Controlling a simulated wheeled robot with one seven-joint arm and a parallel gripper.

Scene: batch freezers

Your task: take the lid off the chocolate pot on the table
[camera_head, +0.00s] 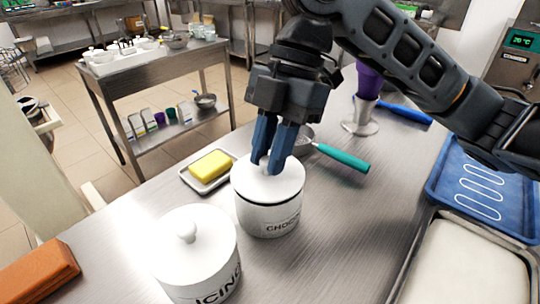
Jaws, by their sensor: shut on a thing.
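The chocolate pot (268,214) is a white round pot with dark lettering, upright on the steel table. The fingers mostly hide the knob.
A white icing pot (205,262) with its lid on stands close in front, to the left. A butter dish (208,183) is left of the chocolate pot. A teal-handled tool (343,158) lies behind it. Blue tray (485,195) and a white-filled pan (470,265) are at right.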

